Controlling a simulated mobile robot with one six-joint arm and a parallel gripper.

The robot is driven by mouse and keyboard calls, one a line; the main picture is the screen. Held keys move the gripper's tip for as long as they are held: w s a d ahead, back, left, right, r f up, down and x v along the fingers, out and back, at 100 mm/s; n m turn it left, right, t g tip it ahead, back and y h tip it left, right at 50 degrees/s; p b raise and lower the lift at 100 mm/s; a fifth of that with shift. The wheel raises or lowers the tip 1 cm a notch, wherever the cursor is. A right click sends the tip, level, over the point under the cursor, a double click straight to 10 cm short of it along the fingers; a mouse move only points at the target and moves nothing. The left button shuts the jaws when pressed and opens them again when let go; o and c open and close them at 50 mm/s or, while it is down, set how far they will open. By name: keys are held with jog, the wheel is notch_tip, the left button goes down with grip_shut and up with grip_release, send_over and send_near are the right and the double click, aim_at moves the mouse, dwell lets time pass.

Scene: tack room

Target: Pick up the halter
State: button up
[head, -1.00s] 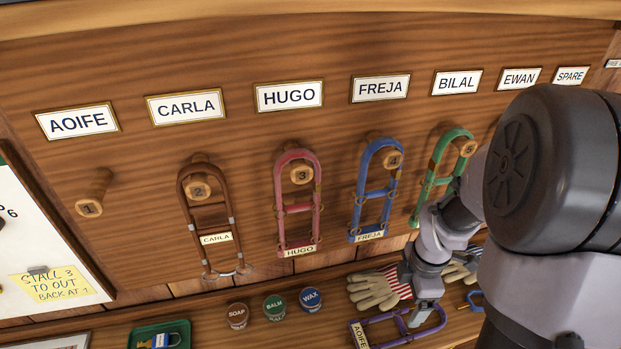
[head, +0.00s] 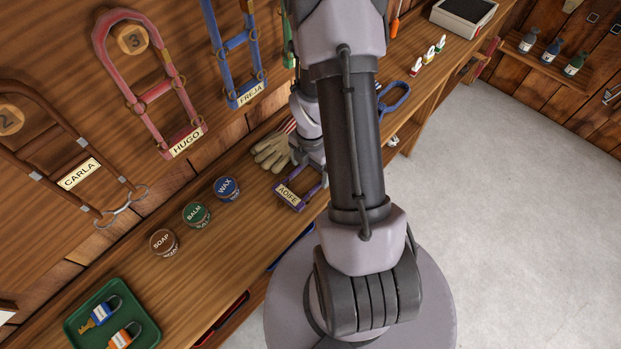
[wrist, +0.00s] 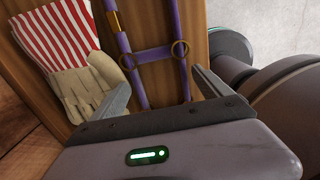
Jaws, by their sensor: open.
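The purple halter with the AOIFE tag (head: 289,195) lies on the wooden bench; my arm hides part of it in the head view. In the wrist view the purple halter (wrist: 152,57) runs between my two fingers, with a brass ring and a cross strap showing. My gripper (wrist: 165,85) is open over the halter, one finger on each side, and is not closed on it. I cannot tell how far above the bench the fingertips are. Other halters hang on the wall pegs: the brown CARLA halter (head: 78,173), the red HUGO halter (head: 187,141) and the blue FREJA halter (head: 250,95).
Work gloves (head: 272,150) lie left of the halter, close to my left finger in the wrist view (wrist: 78,92). SOAP (head: 163,242), BALM (head: 196,214) and WAX (head: 227,188) tins and a green tray (head: 72,327) with padlocks are on the bench. Open floor (head: 500,210) lies right.

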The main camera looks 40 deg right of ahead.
jog(key=shift+f, duration=0.9)
jog(key=shift+r, duration=0.2)
jog(key=c, duration=1.5)
